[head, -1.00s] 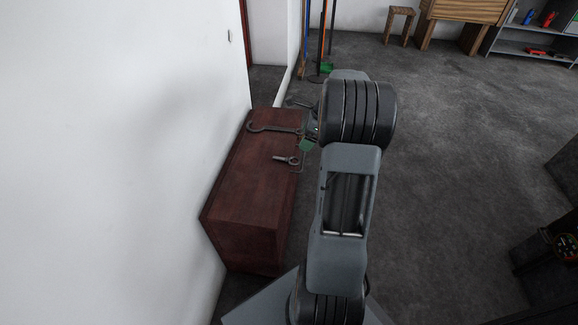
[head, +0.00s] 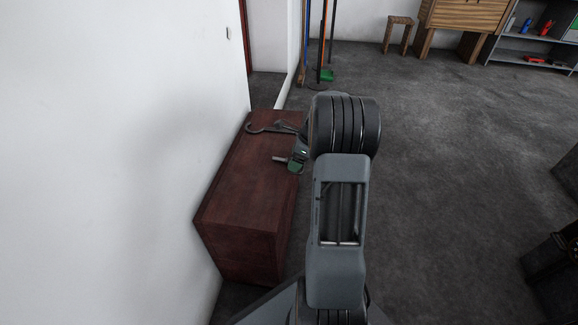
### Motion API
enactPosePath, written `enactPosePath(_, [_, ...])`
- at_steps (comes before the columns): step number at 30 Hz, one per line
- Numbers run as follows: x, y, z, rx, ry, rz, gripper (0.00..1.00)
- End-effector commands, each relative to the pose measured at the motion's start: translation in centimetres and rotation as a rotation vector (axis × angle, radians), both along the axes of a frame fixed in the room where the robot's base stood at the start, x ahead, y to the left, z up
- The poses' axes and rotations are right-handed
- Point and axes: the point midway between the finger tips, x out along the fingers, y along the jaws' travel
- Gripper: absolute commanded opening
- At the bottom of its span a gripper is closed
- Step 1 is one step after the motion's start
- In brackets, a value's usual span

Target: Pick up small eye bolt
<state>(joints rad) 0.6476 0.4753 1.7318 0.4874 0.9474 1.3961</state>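The small eye bolt (head: 279,158) lies on top of the dark red-brown chest (head: 243,190), near its right edge. Its shank end shows; its eye is hidden by my gripper. My gripper (head: 293,151) is over the right edge of the chest top, at the bolt's right end. A green part of the gripper covers the ring. I cannot tell whether the fingers touch the bolt or how far apart they are.
A larger grey hook-ended tool (head: 257,128) lies farther back on the chest, partly hidden by my gripper. The white wall (head: 120,150) runs along the chest's left side. Open grey floor (head: 450,180) lies to the right. A stool (head: 398,30) stands far back.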

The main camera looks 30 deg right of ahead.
Motion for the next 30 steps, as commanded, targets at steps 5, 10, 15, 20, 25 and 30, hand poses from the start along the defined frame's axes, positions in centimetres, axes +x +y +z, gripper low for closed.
enactPosePath(5, [0.12,0.1,-0.3,-0.001,-0.001,-0.001,0.78])
enactPosePath(10, [0.11,0.09,-0.28,-0.001,-0.001,0.0,0.69])
enactPosePath(15, [0.11,0.09,-0.28,-0.001,-0.001,0.0,0.53])
enactPosePath(20, [0.1,0.08,-0.27,-0.001,-0.001,0.0,0.37])
enactPosePath(25, [0.1,0.08,-0.27,-0.001,-0.001,0.0,0.22])
enactPosePath(30, [0.11,0.07,-0.25,-0.001,-0.001,-0.001,0.22])
